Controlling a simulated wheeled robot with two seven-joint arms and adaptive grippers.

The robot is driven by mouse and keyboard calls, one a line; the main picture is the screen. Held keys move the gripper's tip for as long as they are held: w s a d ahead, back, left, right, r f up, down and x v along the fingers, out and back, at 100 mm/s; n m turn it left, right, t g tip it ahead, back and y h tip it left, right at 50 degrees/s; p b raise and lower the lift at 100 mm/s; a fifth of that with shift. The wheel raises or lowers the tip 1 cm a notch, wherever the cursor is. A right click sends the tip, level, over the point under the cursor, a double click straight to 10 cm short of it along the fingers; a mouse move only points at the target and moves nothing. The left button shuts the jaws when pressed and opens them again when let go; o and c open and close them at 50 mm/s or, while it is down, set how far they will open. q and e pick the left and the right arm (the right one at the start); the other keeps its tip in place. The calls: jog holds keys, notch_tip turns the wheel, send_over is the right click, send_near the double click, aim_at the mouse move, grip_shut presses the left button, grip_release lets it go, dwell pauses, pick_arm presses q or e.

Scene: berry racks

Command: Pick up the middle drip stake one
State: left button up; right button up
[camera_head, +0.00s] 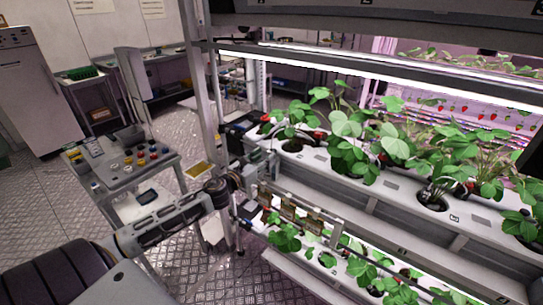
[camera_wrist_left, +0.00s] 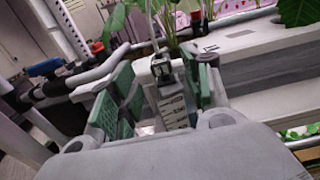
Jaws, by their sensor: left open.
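My left arm reaches in from the left in the head view, and my left gripper (camera_head: 262,165) is at the left end of the upper planting trough. In the left wrist view the gripper (camera_wrist_left: 158,98) is open, its two green-padded fingers apart. A small dark and pale fitting (camera_wrist_left: 161,68) with a thin pale tube rising from it shows between and beyond the fingers; it may be a drip stake. A pale label with dark print (camera_wrist_left: 175,110) shows below it, also between the fingers. I cannot tell whether a finger touches either. I cannot single out the middle drip stake in the head view.
The upper trough (camera_head: 375,208) holds several strawberry plants, and leaves (camera_wrist_left: 297,12) hang near the gripper. Several tan pieces (camera_head: 289,207) line the rack below it. A metal post (camera_head: 203,90) stands left of the rack. A grey cart (camera_head: 120,172) carries small coloured items.

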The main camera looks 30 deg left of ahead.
aim_at(272, 150)
pick_arm(q)
jog(key=shift+w, duration=0.6)
jog(key=shift+w+d+p, duration=0.2)
jog(key=shift+w+p, duration=0.15)
jog(key=shift+w, duration=1.2)
jog(key=shift+w+d, duration=0.1)
jog(key=shift+w, duration=0.35)
pick_arm(e)
jog(key=shift+s+a+r, duration=0.15)
jog(key=shift+a+r, duration=0.2)
jog(key=shift+r, duration=0.1)
pick_arm(q)
jog(key=shift+f, duration=0.1)
jog(key=c, duration=0.9)
pick_arm(e)
jog(key=shift+s, duration=0.3)
pick_arm(q)
jog(key=shift+r, duration=0.2)
